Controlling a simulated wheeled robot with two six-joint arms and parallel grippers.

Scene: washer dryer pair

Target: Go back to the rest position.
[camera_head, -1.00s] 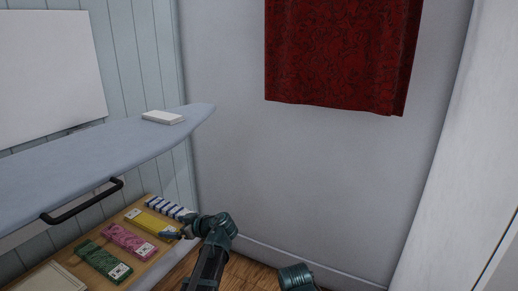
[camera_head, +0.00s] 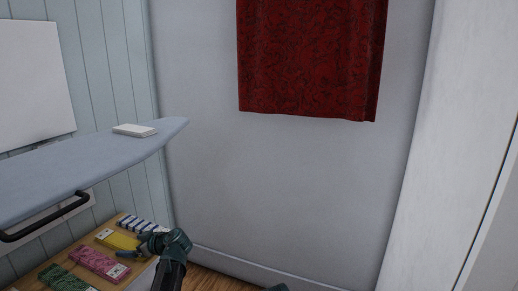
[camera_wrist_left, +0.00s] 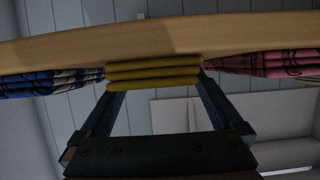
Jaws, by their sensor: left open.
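My left gripper (camera_head: 128,252) is open at the edge of a low wooden shelf, right beside a folded yellow cloth (camera_head: 117,240). In the left wrist view the shelf appears at the top, upside down. There the yellow cloth (camera_wrist_left: 153,72) lies between the tips of the open fingers (camera_wrist_left: 155,84); I cannot tell whether they touch it. My right gripper is out of view; only a small teal piece of my own arm shows at the bottom edge of the head view.
The wooden shelf (camera_head: 128,276) also holds folded pink (camera_head: 98,264), green (camera_head: 64,280) and blue-white striped (camera_head: 142,224) cloths. An ironing board (camera_head: 80,165) with a black handle (camera_head: 45,217) and a white block (camera_head: 134,130) reaches over it. A red cloth (camera_head: 310,55) hangs on the wall.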

